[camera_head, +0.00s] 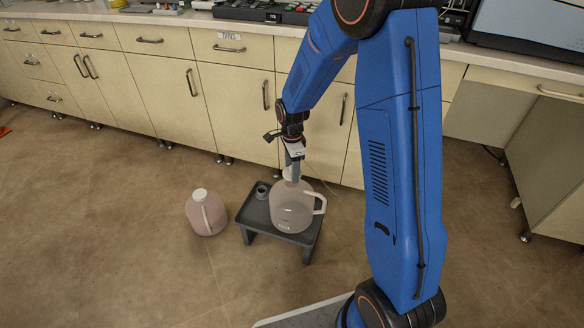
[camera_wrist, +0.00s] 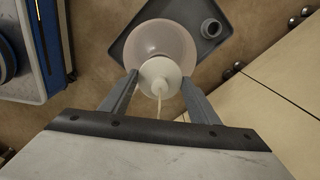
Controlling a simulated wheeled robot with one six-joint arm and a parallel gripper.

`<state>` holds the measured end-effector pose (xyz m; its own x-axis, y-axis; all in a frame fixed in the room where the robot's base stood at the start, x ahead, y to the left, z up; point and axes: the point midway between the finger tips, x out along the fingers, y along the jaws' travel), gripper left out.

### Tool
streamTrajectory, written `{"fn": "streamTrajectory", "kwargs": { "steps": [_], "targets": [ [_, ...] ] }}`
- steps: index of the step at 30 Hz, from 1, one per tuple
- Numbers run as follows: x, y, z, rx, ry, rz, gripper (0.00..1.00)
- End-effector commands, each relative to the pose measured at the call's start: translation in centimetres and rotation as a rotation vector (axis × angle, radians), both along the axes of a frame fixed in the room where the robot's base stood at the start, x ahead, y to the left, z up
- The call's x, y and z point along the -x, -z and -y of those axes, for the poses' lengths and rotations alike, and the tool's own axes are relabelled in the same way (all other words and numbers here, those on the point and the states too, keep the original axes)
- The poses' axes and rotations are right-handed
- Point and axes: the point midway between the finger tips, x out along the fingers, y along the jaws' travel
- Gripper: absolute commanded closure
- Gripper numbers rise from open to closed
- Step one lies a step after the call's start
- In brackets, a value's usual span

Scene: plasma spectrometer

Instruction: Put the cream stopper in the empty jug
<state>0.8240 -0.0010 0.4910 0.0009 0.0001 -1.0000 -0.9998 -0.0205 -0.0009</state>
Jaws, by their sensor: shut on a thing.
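The cream stopper (camera_head: 287,174) is between the fingers of my gripper (camera_head: 291,171), which is shut on it. In the wrist view it is a round pale disc (camera_wrist: 153,70) with a knob and a thin pale tube (camera_wrist: 159,105) trailing towards the camera. The translucent pinkish jug (camera_head: 291,208) with a white handle stands upright on a low dark stool (camera_head: 252,216). The stopper is right over the jug's mouth and hides it. I cannot tell whether it sits in the mouth or just above it. The jug's body (camera_wrist: 160,38) shows behind the stopper in the wrist view.
A second, pinkish jug (camera_head: 205,215) with a cream cap stands on the floor left of the stool. A small grey ring-shaped fitting (camera_head: 262,190) lies on the stool's back left corner. Cream cabinets (camera_head: 165,85) line the back. The floor at the front left is clear.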

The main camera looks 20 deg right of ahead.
Motion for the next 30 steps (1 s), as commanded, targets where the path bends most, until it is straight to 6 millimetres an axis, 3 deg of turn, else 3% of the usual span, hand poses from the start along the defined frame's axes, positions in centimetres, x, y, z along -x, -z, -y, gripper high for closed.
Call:
{"fn": "streamTrajectory", "kwargs": {
  "steps": [30],
  "targets": [
    [0.0,1.5,0.0,0.000,0.000,-0.001,0.68]
  ]
}}
